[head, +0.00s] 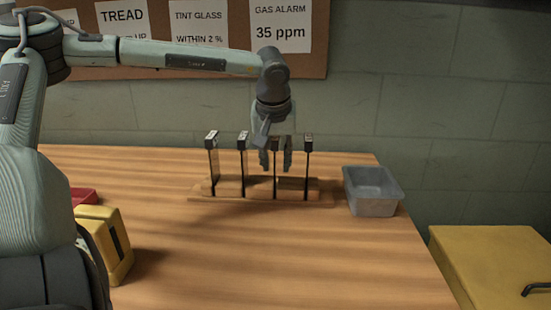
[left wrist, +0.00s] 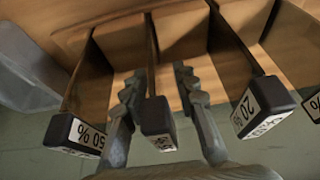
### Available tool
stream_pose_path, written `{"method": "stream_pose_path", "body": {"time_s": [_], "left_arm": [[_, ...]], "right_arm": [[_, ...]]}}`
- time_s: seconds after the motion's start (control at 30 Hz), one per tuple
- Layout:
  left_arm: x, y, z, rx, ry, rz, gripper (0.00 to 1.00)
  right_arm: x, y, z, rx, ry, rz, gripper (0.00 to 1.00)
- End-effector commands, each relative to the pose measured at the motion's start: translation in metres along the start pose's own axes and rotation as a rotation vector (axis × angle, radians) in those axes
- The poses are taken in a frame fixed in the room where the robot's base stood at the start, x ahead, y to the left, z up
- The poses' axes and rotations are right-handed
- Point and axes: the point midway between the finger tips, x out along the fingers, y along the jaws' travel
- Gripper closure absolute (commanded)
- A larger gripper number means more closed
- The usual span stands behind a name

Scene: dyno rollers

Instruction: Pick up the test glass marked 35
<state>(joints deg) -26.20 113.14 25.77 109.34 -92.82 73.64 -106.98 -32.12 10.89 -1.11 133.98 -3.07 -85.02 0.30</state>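Four dark-capped test glasses stand upright in a wooden rack (head: 232,197). In the left wrist view, the glass at left (left wrist: 75,134) is marked 50 % and the one right of centre (left wrist: 262,105) is marked 20 %. Between them is a glass (left wrist: 157,120) whose label I cannot read; it is third from the left in the head view (head: 275,175). My left gripper (head: 275,164) points down over that glass. In the left wrist view the gripper's fingers (left wrist: 159,75) are open, one each side of the glass, with gaps showing. My right gripper is out of view.
A grey tray (head: 372,207) stands right of the rack near the table's edge. A yellow device (head: 113,250) and a red object (head: 84,195) are at the left. A yellow cabinet (head: 490,265) stands at the right. The table's front middle is clear.

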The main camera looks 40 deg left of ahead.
Motion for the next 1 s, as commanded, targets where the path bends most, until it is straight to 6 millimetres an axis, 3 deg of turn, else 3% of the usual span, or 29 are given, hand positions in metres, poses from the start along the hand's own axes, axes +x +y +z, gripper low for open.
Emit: {"method": "stream_pose_path", "body": {"time_s": [0.1,0.33,0.57,1.0], "left_arm": [[0.0089,-0.0005,-0.0001,-0.001,0.000,-0.001,0.72],[0.0094,-0.0002,-0.0005,-0.001,0.001,0.000,0.72],[0.0092,-0.0002,-0.0005,-0.001,0.001,0.000,1.00],[0.0078,0.0001,-0.0012,-0.001,0.002,0.001,1.00]], "right_arm": [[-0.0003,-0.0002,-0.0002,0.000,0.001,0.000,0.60],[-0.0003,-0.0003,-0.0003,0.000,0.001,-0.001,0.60],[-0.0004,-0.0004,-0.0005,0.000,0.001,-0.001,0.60],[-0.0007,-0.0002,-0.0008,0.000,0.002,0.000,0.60]]}}
